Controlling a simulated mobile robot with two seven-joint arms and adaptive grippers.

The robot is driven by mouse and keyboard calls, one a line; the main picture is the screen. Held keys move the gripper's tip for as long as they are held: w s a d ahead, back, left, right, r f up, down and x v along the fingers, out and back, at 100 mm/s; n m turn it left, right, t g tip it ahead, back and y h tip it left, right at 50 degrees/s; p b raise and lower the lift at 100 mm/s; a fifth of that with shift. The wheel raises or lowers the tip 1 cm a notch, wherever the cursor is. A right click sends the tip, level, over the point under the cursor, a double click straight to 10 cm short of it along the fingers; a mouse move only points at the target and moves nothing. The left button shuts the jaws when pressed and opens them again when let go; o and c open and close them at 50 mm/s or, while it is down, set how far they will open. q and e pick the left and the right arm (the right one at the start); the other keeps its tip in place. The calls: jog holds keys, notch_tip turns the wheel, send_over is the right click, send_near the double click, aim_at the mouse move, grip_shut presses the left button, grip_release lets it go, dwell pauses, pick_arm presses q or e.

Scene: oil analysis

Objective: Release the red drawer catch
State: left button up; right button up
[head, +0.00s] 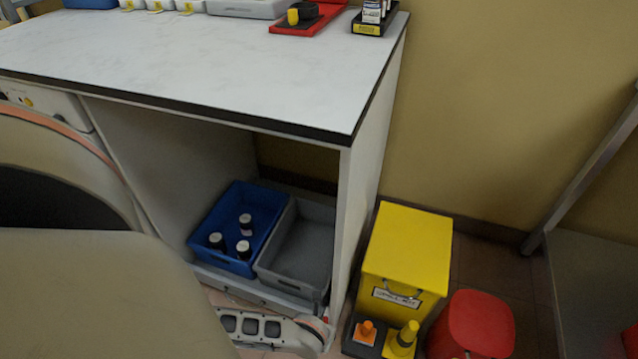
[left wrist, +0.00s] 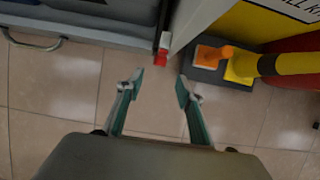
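The red drawer catch (left wrist: 161,57) shows in the left wrist view as a small red block with a white part above it. It sits at the right end of the grey drawer front (left wrist: 100,27), beside the cabinet's side panel. A bit of its red also shows in the head view (head: 326,319), low by the cabinet leg. My left gripper (left wrist: 160,86) is open and empty. Its two fingertips lie just short of the catch, one to each side of its line, apart from it. My right gripper is in neither view.
The drawer has a metal handle (left wrist: 35,42). Right of the cabinet stand a yellow spill-kit box (head: 408,245), a dark tray with orange and yellow items (left wrist: 207,70) and a red bin (head: 478,322). A blue crate (head: 262,205) holds bottles beside an empty grey bin (head: 308,245).

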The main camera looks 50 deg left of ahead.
pick_arm(q)
jog(key=shift+v, duration=1.4)
